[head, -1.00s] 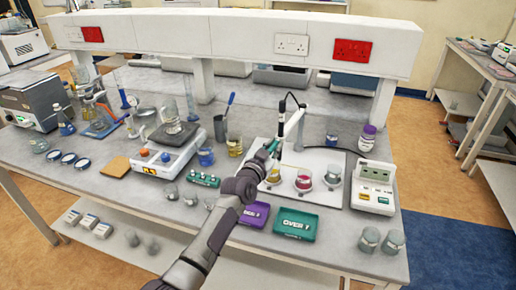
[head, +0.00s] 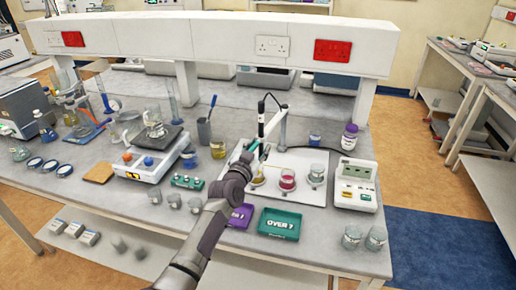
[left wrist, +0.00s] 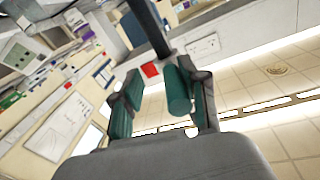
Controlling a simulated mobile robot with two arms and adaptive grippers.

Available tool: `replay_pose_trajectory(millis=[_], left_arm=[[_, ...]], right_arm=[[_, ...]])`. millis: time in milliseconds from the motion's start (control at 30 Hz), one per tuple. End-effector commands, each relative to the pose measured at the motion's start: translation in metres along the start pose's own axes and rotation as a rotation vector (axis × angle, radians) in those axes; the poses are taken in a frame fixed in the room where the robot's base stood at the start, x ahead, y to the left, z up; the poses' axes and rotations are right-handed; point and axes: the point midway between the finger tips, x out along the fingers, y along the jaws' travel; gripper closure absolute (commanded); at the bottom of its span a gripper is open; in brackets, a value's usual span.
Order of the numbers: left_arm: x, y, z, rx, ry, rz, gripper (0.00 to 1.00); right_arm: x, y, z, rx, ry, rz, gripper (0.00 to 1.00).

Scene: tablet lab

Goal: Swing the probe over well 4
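The probe (head: 261,121), a slim upright rod with a black top and cable, hangs from a white arm (head: 273,123) on a post above the white plate (head: 312,200). Vessels on the plate include a yellow one (head: 258,177), a red one (head: 287,180) and a pale one (head: 317,176). Well numbers are unreadable. My left gripper (head: 260,151) is beside the probe's lower part, above the yellow vessel. In the left wrist view its teal fingers (left wrist: 152,95) stand apart, with a dark rod (left wrist: 150,30) just beyond or between the tips; contact is unclear. My right gripper is not in view.
A white meter (head: 356,186) stands right of the plate. Purple (head: 240,216) and teal (head: 281,223) trays lie in front. Lidded jars (head: 375,238) stand at the front right. A balance (head: 149,162) is to the left, and a socket shelf (head: 220,40) spans the back.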

Motion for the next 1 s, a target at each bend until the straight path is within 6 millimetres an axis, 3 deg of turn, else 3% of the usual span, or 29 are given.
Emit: replay_pose_trajectory(millis=[267, 700, 1000], left_arm=[[-0.012, 0.002, 0.001, -0.002, 0.001, 0.002, 0.58], [-0.094, 0.0, 0.002, 0.0, -0.001, 0.0, 0.58], [-0.119, -0.001, 0.001, 0.0, 0.0, 0.0, 0.58]], right_arm=[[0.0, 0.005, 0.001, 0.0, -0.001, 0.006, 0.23], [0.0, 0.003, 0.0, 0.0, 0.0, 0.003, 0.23], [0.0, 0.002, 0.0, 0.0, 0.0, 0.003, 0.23]])
